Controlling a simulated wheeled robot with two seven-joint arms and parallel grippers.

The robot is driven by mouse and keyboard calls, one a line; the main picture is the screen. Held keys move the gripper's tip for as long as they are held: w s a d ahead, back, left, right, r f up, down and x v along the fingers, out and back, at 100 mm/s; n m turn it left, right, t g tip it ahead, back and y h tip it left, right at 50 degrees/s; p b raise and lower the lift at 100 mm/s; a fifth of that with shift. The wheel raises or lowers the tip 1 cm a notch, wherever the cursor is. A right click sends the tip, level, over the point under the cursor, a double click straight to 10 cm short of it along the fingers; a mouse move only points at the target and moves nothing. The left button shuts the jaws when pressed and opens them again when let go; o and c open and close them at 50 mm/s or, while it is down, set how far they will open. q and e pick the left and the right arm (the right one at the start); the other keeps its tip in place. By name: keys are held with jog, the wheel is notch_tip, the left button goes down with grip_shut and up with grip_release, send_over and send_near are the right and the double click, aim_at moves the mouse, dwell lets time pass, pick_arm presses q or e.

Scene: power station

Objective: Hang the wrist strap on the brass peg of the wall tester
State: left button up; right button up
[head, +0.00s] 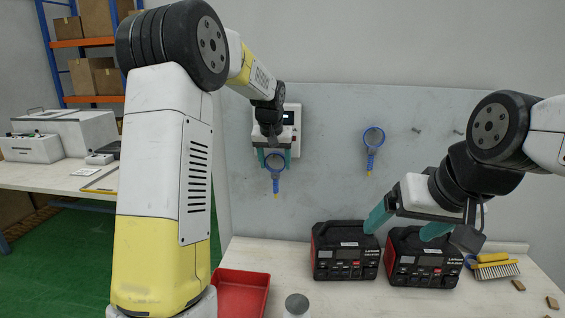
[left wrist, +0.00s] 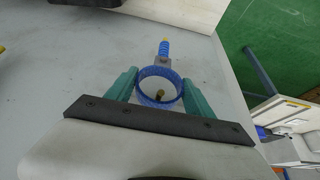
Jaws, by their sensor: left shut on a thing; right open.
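The blue wrist strap (head: 275,180) is a ring with a short ribbed tail ending in a yellow tip, hanging downward. My left gripper (head: 274,158) is shut on its ring, in front of the lower part of the white wall tester (head: 297,140). In the left wrist view the ring (left wrist: 143,88) sits between the teal fingers (left wrist: 159,92). The brass peg (left wrist: 160,95) shows inside the ring's opening; I cannot tell whether the ring is around it or in front of it. My right gripper (head: 407,224) is open and empty before the black power units.
A second blue strap (head: 373,138) hangs on the grey wall board (head: 330,190), with bare hooks to its right. Two black-red power units (head: 345,252) (head: 424,262), a red tray (head: 241,291), a grey-lidded jar (head: 297,304) and a yellow brush (head: 495,268) are on the bench.

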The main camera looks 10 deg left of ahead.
pick_arm(q)
jog(key=o, duration=1.9)
jog(key=shift+c, duration=0.2)
jog(key=v, duration=0.7)
jog(key=shift+s+r, duration=0.2)
jog(key=shift+r, duration=0.05)
jog(key=s+a+r+h, duration=0.1)
jog(key=s, duration=0.8)
jog(key=s+a+r+h, duration=0.1)
jog(key=s+r, duration=0.1)
jog(key=s, duration=0.8)
jog(key=s+f, duration=0.2)
jog(key=s, duration=0.5)
jog(key=s+d+f+t, duration=0.1)
jog(key=s+f, duration=0.2)
jog(key=s, duration=0.4)
jog(key=shift+d+f+m, duration=0.25)
jog(key=shift+f+m, duration=0.05)
